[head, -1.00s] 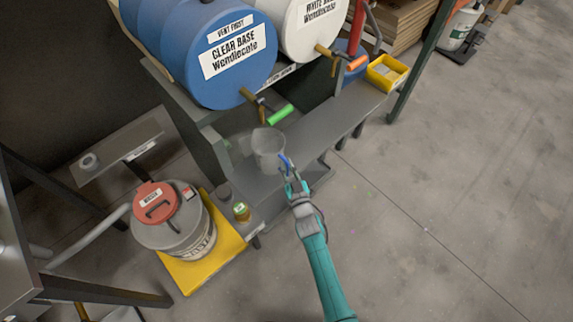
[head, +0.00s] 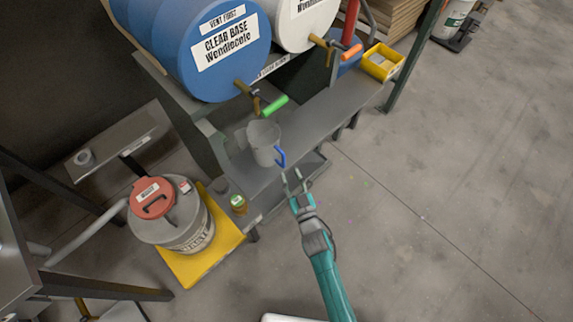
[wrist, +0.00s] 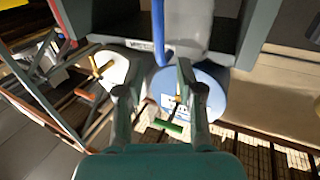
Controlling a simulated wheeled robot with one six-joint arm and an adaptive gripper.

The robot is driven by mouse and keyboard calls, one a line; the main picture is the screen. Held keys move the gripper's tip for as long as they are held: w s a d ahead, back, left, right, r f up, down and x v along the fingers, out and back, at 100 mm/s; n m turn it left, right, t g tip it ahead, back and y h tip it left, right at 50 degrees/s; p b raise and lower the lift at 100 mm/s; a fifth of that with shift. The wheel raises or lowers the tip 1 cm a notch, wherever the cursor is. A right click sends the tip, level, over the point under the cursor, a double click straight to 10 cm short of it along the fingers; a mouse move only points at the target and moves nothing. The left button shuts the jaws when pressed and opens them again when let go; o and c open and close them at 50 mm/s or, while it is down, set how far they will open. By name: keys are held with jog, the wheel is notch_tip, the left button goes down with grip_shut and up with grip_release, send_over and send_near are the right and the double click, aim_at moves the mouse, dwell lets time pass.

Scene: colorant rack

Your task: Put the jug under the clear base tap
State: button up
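The grey jug (head: 264,142) with a blue handle (head: 281,157) stands upright on the grey shelf below the blue clear base drum (head: 225,55). The clear base tap (head: 249,94) has a green lever (head: 274,107) and sticks out above the jug. In the wrist view the jug (wrist: 187,22) is at the top, with its blue handle (wrist: 158,30) just beyond my fingers. My gripper (head: 294,180) is open and empty, in front of the handle and a little apart from it. Its spread fingers show in the wrist view (wrist: 156,78).
The white base drum (head: 300,22) with an orange-levered tap (head: 351,51) is to the right. A yellow bin (head: 383,62) sits at the shelf's right end. A waste drum (head: 170,215) on a yellow platform (head: 198,262) stands left. The floor at right is clear.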

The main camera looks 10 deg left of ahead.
jog(key=shift+v, duration=2.05)
jog(key=s+d+r+m+h, duration=0.1)
jog(key=s+d+r+h, duration=0.1)
jog(key=s+d, duration=0.6)
jog(key=s+d+r+m+h, duration=0.1)
jog(key=s+d+h, duration=0.1)
jog(key=s+d, duration=0.6)
jog(key=s+d+r+m+h, duration=0.1)
jog(key=s+d+r+h, duration=0.1)
jog(key=s+r, duration=0.6)
jog(key=s+d+r+m+g+h, duration=0.1)
jog(key=s+d+r+m+h, duration=0.1)
jog(key=s+r, duration=0.7)
jog(key=s+d, duration=0.1)
jog(key=s, duration=0.1)
jog(key=shift+s+d+r, duration=0.15)
jog(key=shift+s+r, duration=0.15)
jog(key=shift+s, duration=0.05)
